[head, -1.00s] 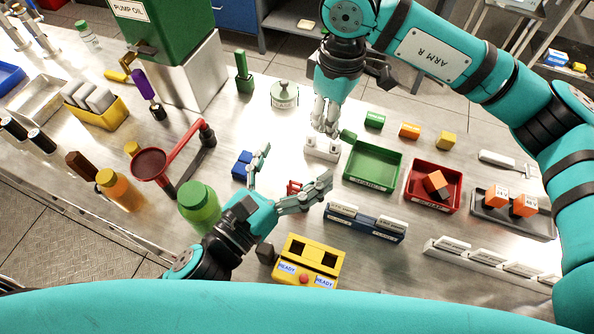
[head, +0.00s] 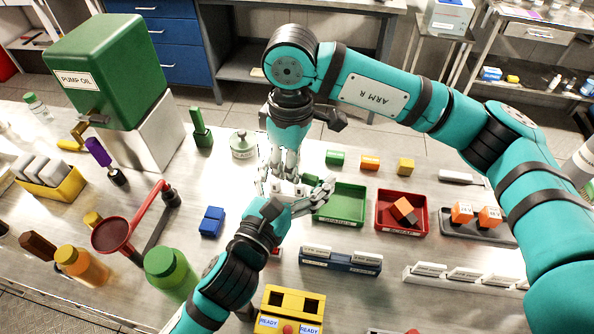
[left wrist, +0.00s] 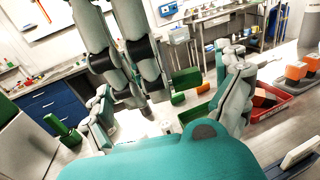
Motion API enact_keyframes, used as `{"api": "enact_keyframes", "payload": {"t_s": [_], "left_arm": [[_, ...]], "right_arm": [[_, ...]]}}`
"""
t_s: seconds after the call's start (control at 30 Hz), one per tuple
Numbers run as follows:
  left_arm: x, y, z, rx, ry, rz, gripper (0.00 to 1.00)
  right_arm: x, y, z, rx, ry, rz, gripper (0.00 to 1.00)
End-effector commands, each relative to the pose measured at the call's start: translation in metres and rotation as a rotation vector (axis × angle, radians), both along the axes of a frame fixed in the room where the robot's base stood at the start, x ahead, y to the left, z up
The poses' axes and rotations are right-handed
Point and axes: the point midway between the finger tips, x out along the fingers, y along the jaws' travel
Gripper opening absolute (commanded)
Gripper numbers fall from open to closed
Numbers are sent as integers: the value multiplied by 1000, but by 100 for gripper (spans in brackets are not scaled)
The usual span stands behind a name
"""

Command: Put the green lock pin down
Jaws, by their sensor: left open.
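A small dark green piece (head: 311,179), which may be the lock pin's head, lies at the left corner of the green tray (head: 345,219). A low white block (head: 288,188) sits beside it, partly hidden by my grippers. My left gripper (head: 297,190) is open, with its fingers spread near the white block and the green piece; I see nothing held between them. In the left wrist view the fingers (left wrist: 170,110) are spread wide. My right gripper (head: 281,180) points down over the white block from behind; whether its fingers are closed on anything is unclear.
A red tray (head: 384,222) with an orange cube stands right of the green tray. A blue rack (head: 340,263) and a yellow box (head: 292,305) are in front. A green upright handle (head: 201,128) and a silver weight (head: 243,147) stand behind left. A blue block (head: 212,221) lies left.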

Motion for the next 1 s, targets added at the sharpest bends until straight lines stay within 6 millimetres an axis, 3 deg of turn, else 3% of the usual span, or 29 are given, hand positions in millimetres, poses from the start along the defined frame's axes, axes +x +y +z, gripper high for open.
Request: {"api": "enact_keyframes", "payload": {"t_s": [0.33, 0.63, 0.7, 0.77, 0.9, 1.0], "left_arm": [[3, -4, 0, -3, 1, -5, 100], [1, -5, 1, -5, 1, -9, 61], [1, -5, 1, -6, 1, -10, 59], [1, -5, 1, -7, 2, -10, 53], [2, -4, 0, -5, 2, -7, 53], [2, -4, 0, -4, 1, -5, 53]], "right_arm": [[-1, 2, 0, 5, 1, 5, 0], [-1, 3, 1, 9, 0, 6, 0], [-1, 3, 1, 10, -1, 6, 0], [-1, 4, 1, 11, -1, 6, 11], [-1, 3, 1, 8, -1, 5, 30], [-1, 2, 0, 6, 0, 4, 33]]}}
